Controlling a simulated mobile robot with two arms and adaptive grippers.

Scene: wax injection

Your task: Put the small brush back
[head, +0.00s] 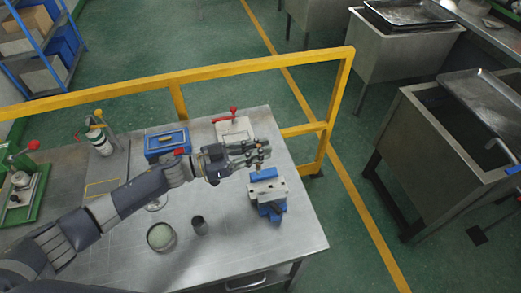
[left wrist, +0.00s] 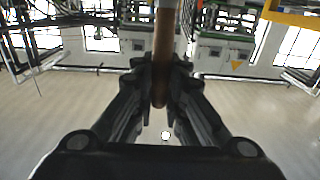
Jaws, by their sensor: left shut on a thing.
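My left gripper (head: 256,153) reaches in from the left over the right part of the metal table (head: 115,262). It is shut on a thin brown rod, which looks like the handle of the small brush (head: 259,167). In the left wrist view the brown handle (left wrist: 164,45) stands between the fingers (left wrist: 165,85). The brush's bristles cannot be made out. The brush is just above or in front of a blue and silver vise-like block (head: 268,190); I cannot tell if they touch. My right gripper is not in view.
A dark cup (head: 199,225) and a round tin (head: 161,237) stand near the table's front. A blue box (head: 167,144), a pale plate with a red-handled tool (head: 233,130) and a bottle (head: 99,142) stand behind. A yellow rail (head: 225,72) runs behind the table. The front right is clear.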

